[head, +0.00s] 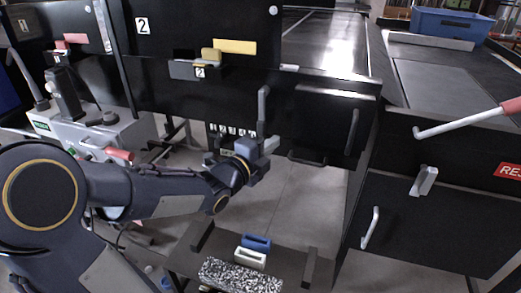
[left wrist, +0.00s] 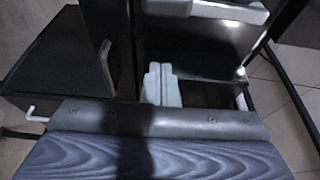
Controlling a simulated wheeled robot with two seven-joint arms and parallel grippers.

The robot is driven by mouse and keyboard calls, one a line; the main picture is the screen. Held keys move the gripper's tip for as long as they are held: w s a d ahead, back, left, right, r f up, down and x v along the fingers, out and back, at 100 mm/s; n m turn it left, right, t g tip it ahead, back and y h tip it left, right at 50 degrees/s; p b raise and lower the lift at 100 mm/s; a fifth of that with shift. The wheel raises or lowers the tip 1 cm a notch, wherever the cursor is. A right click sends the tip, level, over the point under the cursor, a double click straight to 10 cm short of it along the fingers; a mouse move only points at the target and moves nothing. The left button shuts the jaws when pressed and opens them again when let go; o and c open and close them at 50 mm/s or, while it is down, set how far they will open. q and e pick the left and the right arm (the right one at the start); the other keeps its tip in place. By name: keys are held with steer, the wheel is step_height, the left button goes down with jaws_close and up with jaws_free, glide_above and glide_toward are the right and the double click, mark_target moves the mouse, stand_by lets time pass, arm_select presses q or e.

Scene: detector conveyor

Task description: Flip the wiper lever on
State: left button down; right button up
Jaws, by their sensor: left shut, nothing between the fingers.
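No label in view names the wiper lever, so I cannot tell for certain which part it is. A grey upright lever (head: 263,106) stands in front of the black conveyor panel. My left gripper (head: 270,145) is just below it, near its lower end; I cannot tell if they touch. In the left wrist view the left gripper's pale fingers (left wrist: 160,84) are shut together with nothing between them. A pale bar (left wrist: 205,10) crosses the top of that view, beyond the fingertips. Another lever with a red grip (head: 470,120) is at the right. My right gripper is not in view.
A black door with a handle (head: 352,130) is right of the left gripper. A low dark shelf (head: 190,262) in front holds a blue block (head: 256,242), a white block (head: 250,258) and a speckled block (head: 240,275). A blue crate (head: 450,25) stands at the back right.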

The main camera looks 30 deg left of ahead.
mark_target(265, 135)
arm_select(q)
steer(key=w+a+p, duration=0.2)
steer(key=w+a, duration=0.1)
steer(key=shift+w+a, duration=0.15)
steer(key=shift+a, duration=0.1)
steer(key=shift+a, duration=0.1)
stand_by(0.4)
